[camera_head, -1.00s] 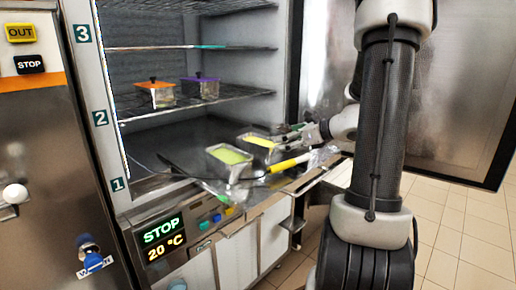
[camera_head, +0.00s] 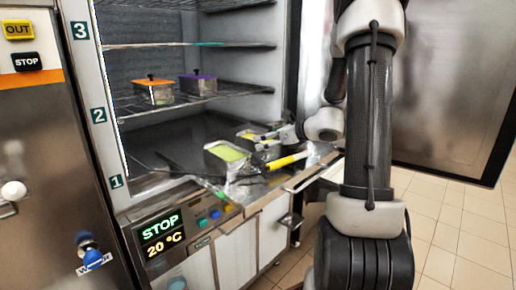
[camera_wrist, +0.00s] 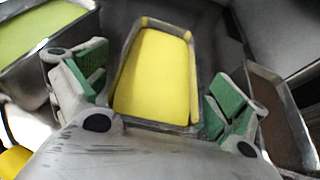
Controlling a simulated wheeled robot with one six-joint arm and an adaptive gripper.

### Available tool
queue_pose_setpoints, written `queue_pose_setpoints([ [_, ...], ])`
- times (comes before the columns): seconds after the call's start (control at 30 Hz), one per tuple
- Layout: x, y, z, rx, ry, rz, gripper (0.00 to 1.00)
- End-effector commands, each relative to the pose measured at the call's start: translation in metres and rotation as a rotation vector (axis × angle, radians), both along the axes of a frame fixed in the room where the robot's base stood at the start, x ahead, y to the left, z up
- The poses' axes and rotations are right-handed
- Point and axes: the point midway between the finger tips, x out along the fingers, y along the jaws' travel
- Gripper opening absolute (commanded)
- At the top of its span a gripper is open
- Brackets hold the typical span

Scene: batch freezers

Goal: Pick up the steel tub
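A steel tub with yellow contents (camera_wrist: 155,75) is in the middle of the wrist view. In the head view the yellow tub (camera_head: 247,135) stands on the freezer's bottom level, partly hidden by my gripper (camera_head: 270,139). In the wrist view my gripper (camera_wrist: 157,90) is open, with green-padded fingers on both sides of the tub's near end. A gap shows on each side, wider on the left. A steel tub with light green contents (camera_head: 228,153) stands beside it and shows at the upper left of the wrist view (camera_wrist: 40,28).
A tub with brown contents (camera_wrist: 282,120) is close to the right finger. An orange-lidded tub (camera_head: 153,92) and a purple-lidded tub (camera_head: 199,86) stand on the wire shelf (camera_head: 225,93) above. A yellow-handled tool (camera_head: 288,161) lies near the front edge.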

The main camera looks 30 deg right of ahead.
Motion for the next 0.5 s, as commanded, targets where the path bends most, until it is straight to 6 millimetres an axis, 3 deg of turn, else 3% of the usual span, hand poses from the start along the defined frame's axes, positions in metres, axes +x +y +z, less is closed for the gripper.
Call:
queue_pose_setpoints([
  [0.03,-0.0001,0.0000,0.0000,0.000,0.000,0.000,0.80],
  [0.27,-0.0003,-0.0001,0.0000,0.000,0.000,0.000,0.40],
  [0.5,0.0001,-0.0002,0.0027,-0.001,-0.003,0.001,0.39],
])
